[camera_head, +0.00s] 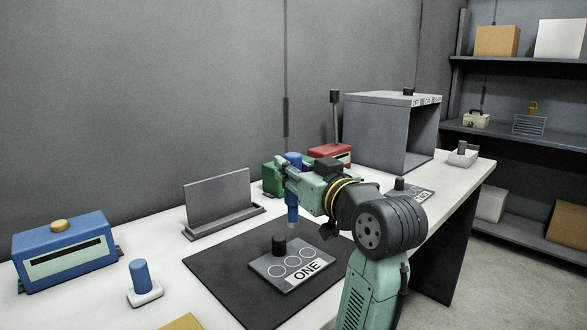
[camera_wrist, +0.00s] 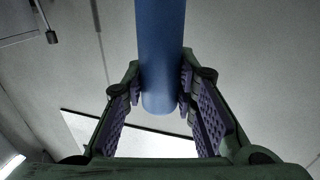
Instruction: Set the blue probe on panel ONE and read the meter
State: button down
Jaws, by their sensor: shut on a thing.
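My gripper (camera_head: 290,172) is shut on an upright blue probe (camera_head: 292,212), whose top and lower end show above and below the jaws. The wrist view shows the blue probe (camera_wrist: 160,60) between the two padded fingers (camera_wrist: 160,102). The probe hangs in the air, apparently above the far side of the dark mat. Panel ONE (camera_head: 317,261) is a grey plate with circles and a black knob (camera_head: 279,246), lying on the mat. A blue meter (camera_head: 66,276) with a pale display and gold button stands at the left; I cannot make out a reading.
A second blue cylinder (camera_head: 140,275) stands on a white base at the front left. A grey upright plate (camera_head: 218,198) stands behind the dark mat (camera_head: 225,277).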

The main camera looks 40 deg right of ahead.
aim_at(295, 214)
jog(key=shift+f+b, duration=2.85)
jog(key=shift+f, duration=1.25)
jog(key=shift+f+b, duration=0.3)
jog(key=shift+f, duration=0.2)
jog(key=shift+r, duration=0.1)
notch_tip(295, 214, up, 8)
jog(key=p, duration=0.6)
jog(key=shift+p, duration=0.35)
dwell(0.5)
